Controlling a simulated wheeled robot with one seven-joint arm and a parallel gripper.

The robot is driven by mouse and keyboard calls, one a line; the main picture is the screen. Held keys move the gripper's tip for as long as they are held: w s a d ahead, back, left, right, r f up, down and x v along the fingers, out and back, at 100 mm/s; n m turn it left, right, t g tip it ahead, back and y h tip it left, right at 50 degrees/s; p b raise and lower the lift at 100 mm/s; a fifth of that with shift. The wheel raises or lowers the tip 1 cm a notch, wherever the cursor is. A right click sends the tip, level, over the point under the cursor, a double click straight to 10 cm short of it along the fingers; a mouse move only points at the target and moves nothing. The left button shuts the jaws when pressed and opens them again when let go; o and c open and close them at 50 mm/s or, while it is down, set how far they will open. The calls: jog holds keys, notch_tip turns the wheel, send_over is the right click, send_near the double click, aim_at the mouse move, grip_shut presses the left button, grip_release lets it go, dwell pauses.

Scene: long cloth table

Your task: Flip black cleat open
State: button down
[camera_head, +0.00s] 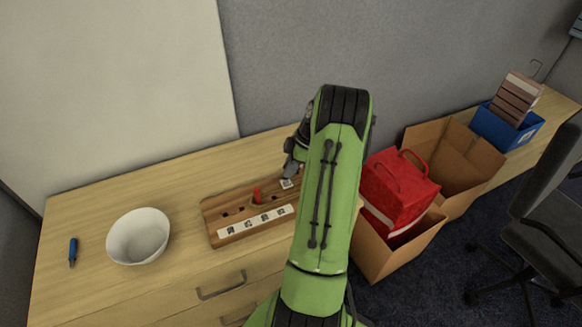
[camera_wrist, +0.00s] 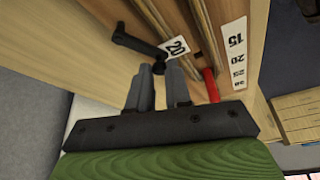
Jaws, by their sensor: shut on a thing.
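The fingers hide some of that end. In the head view my gripper (camera_head: 290,165) is low over the back right of the wooden board (camera_head: 212,213), and I cannot make out the cleat there. My green arm covers the board's right end.
A red peg (camera_head: 257,196) stands in the board, close to my gripper in the wrist view. A white label strip (camera_head: 256,222) runs along the front. A white bowl (camera_head: 138,236) and blue screwdriver (camera_head: 72,251) lie left. Cardboard boxes (camera_head: 373,257) with a red bag (camera_head: 400,188) stand right.

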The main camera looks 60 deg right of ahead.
jog(key=m, duration=0.1)
jog(key=w+m+h+b, duration=0.1)
jog(key=m, duration=0.1)
jog(key=shift+w+f, duration=0.1)
jog(key=shift+w+d+m+t+h, duration=0.15)
jog(key=shift+w+m+t+h, duration=0.2)
jog(key=shift+m, duration=0.65)
jog(key=c, duration=1.1)
grip_release()
jog(key=shift+o, duration=0.2)
jog(key=p+v, duration=0.3)
jog(key=v, duration=1.3)
